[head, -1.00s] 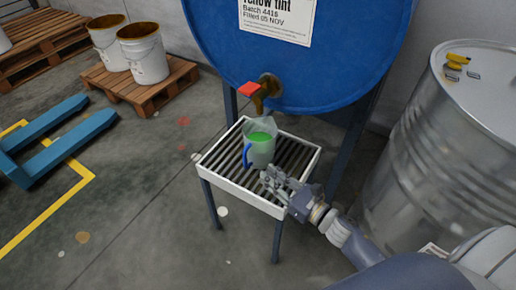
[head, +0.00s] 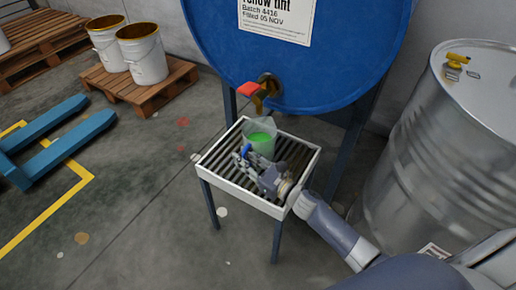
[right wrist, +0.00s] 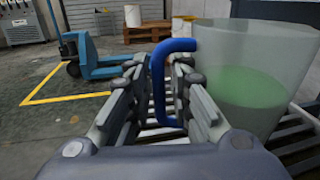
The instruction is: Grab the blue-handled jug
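The jug (head: 262,139) is clear, holds green liquid and stands upright on a slatted stand (head: 238,194) below the drum's tap. Its blue handle is on the left side, partly hidden by my gripper in the head view. My right gripper (head: 245,164) is low at the handle, in front of the jug. In the right wrist view the handle (right wrist: 157,88) stands between the two open fingers (right wrist: 161,75), with a gap still showing between them. The jug body (right wrist: 255,85) is just right of the right finger. My left gripper is not in view.
A big blue drum (head: 290,60) with a red-handled tap (head: 248,89) hangs above the stand. A steel drum (head: 440,150) is close on the right. A pallet with two buckets (head: 147,57) and a blue pallet truck (head: 65,138) are at the left.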

